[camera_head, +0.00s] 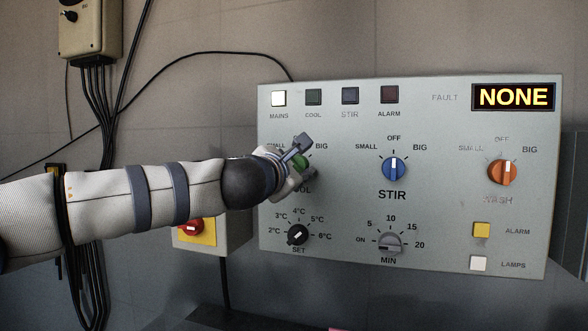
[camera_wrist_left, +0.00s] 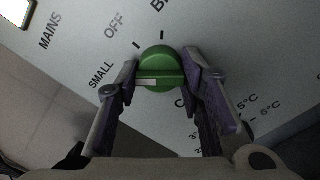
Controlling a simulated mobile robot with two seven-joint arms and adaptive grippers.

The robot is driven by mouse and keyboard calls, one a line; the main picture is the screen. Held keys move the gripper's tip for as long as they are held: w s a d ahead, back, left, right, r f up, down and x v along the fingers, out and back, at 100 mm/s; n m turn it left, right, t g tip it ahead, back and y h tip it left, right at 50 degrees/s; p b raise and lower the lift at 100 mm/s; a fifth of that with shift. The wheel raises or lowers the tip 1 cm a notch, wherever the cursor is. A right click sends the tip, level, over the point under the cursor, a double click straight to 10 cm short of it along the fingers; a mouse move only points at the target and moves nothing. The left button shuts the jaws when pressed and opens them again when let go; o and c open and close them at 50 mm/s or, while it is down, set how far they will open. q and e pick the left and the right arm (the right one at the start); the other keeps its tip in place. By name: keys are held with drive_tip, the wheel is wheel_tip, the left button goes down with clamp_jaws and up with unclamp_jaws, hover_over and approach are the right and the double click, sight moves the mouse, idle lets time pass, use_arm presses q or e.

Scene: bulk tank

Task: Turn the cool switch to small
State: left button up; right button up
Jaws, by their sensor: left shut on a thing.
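The green cool switch (camera_head: 301,161) is at the upper left of the grey control panel, partly hidden by my left gripper in the head view. My left gripper (camera_head: 294,163) is shut on it. In the wrist view the green knob (camera_wrist_left: 160,66) sits between the two fingers (camera_wrist_left: 160,85), one at each end of its handle. Its white mark is on the left half of the handle and points left, toward the SMALL side. The left finger covers the area beside the word SMALL. My right gripper is not in view.
The panel (camera_head: 345,210) also carries the blue stir switch (camera_head: 394,169), orange wash switch (camera_head: 502,172), black set knob (camera_head: 297,235) and grey minute dial (camera_head: 390,242). The mains lamp (camera_head: 279,98) is white; the cool lamp (camera_head: 313,97) looks dark. A red switch (camera_head: 190,227) sits below my arm.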

use_arm(q)
drive_tip(key=shift+n, duration=0.6)
drive_tip(key=o, duration=1.2)
drive_tip(key=shift+c, duration=0.2)
drive_tip(key=v, duration=1.2)
